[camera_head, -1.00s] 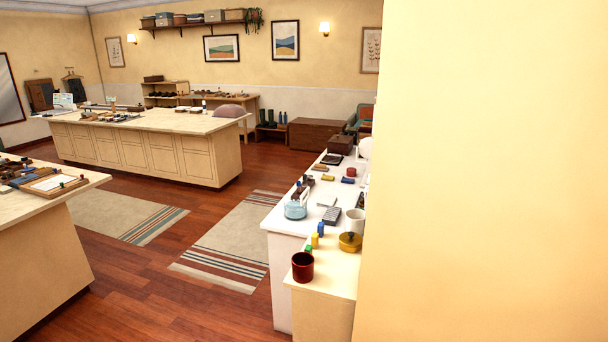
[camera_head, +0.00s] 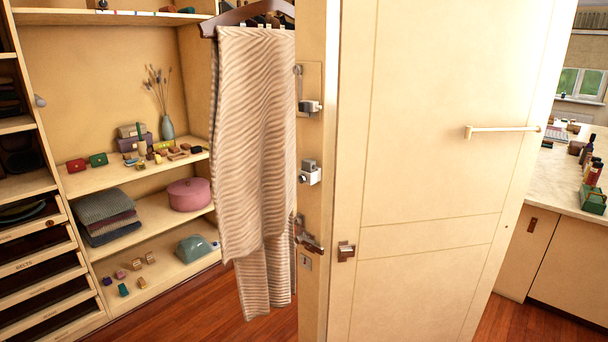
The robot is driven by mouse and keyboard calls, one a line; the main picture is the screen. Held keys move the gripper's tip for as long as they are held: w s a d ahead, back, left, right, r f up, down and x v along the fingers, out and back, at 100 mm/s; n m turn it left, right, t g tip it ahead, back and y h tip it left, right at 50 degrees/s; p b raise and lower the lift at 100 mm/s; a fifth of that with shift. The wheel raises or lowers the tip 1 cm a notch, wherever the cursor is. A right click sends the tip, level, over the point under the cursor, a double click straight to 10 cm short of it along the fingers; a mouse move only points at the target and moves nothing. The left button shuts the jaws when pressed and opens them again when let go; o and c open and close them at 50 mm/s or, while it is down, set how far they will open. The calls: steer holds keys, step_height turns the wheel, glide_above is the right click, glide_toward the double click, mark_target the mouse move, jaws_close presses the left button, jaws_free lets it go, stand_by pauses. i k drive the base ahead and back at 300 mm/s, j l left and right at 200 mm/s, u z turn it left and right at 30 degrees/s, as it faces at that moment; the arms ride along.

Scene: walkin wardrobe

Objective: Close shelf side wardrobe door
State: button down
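A cream wardrobe door (camera_head: 425,150) stands open at the middle right of the head view. It has a horizontal bar handle (camera_head: 502,129) near its far right side and a small dark metal fitting (camera_head: 346,251) near its left edge. The narrow frame edge (camera_head: 312,150) beside it carries several metal latches and locks. Left of it is the wardrobe's open inside, with wooden shelves (camera_head: 110,176). A striped beige garment (camera_head: 255,140) hangs on a dark hanger in front of the shelves. My gripper is not in view.
The shelves hold folded cloths (camera_head: 105,217), a pink round box (camera_head: 190,194) and small items. Drawers (camera_head: 45,260) stand at the far left. A counter (camera_head: 565,190) with bottles and a green caddy is at the right. Wooden floor (camera_head: 255,310) shows below.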

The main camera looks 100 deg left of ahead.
mark_target(424, 215)
steer(key=i+j+u, duration=0.1)
steer(key=u, duration=0.35)
steer(key=i+j+u, duration=0.1)
steer(key=u, duration=0.35)
steer(key=i+u, duration=0.2)
steer(key=u, duration=0.25)
steer(key=i+u, duration=0.15)
steer(key=u, duration=0.3)
steer(key=i+u, duration=0.15)
steer(key=u, duration=0.3)
steer(key=i+l+u, duration=0.15)
steer(key=i+l, duration=0.15)
steer(key=i+l+u, duration=0.1)
steer(key=i+l, duration=0.25)
steer(key=i+l+u, duration=0.15)
steer(key=i+l, duration=0.15)
steer(key=i+l+u, duration=0.15)
steer(key=i+l, duration=0.15)
steer(key=l, duration=0.2)
steer(key=i+l+u, duration=0.15)
steer(key=l, duration=0.3)
steer(key=i+l+u, duration=0.1)
steer(key=i+l, duration=0.25)
steer(key=l, duration=0.15)
steer(key=i+l+u, duration=0.15)
steer(key=l, duration=0.35)
steer(key=i+l+u, duration=0.15)
steer(key=l, duration=0.35)
steer(key=i, duration=0.1)
